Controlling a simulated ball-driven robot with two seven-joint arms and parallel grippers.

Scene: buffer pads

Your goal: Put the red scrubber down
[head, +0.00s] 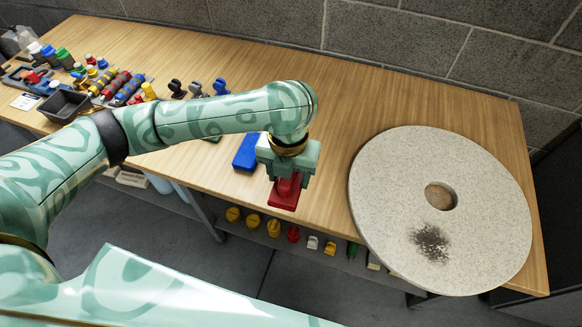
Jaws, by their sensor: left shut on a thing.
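The red scrubber (286,195) is in the jaws of my left gripper (288,178). The gripper is shut on its upper part and points down, near the front edge of the wooden workbench (340,98). I cannot tell whether the scrubber touches the bench or hangs just above it. A blue block-shaped thing (246,152), perhaps another scrubber, lies on the bench just left of the gripper. My right gripper is not in view.
A large round pale pad (385,165) with a centre hole and a dark smudge lies at the bench's right. Tools, bottles and a dark tray (64,106) crowd the left end. Yellow and red items (273,228) stand on a lower shelf. The bench's back middle is clear.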

